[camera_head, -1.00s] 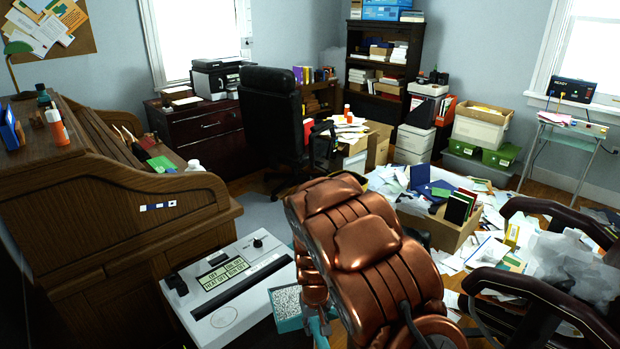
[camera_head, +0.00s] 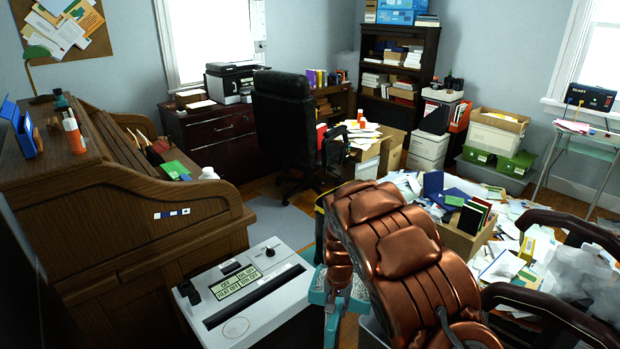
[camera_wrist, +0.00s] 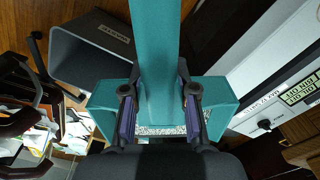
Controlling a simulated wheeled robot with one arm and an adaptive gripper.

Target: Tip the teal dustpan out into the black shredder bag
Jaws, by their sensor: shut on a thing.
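The teal dustpan (camera_head: 318,297) is in the head view, beside the white shredder top (camera_head: 245,290) and largely hidden by my arm. In the wrist view my gripper (camera_wrist: 160,100) is shut on the dustpan's upright handle (camera_wrist: 160,60). The pan (camera_wrist: 217,97) spreads out on both sides beyond the fingers. Speckled grey-white shreds (camera_wrist: 165,131) show in it. I cannot make out the black shredder bag for certain. A dark form with a yellow edge (camera_head: 320,222) stands just behind my arm in the head view; I cannot tell if it is the bag.
A grey labelled bin (camera_wrist: 90,55) stands left of the dustpan in the wrist view. A wooden roll-top desk (camera_head: 120,245) is at left, a black office chair (camera_head: 285,120) behind. Papers and an open box (camera_head: 465,235) cover the floor at right, near a clear plastic bag (camera_head: 585,270).

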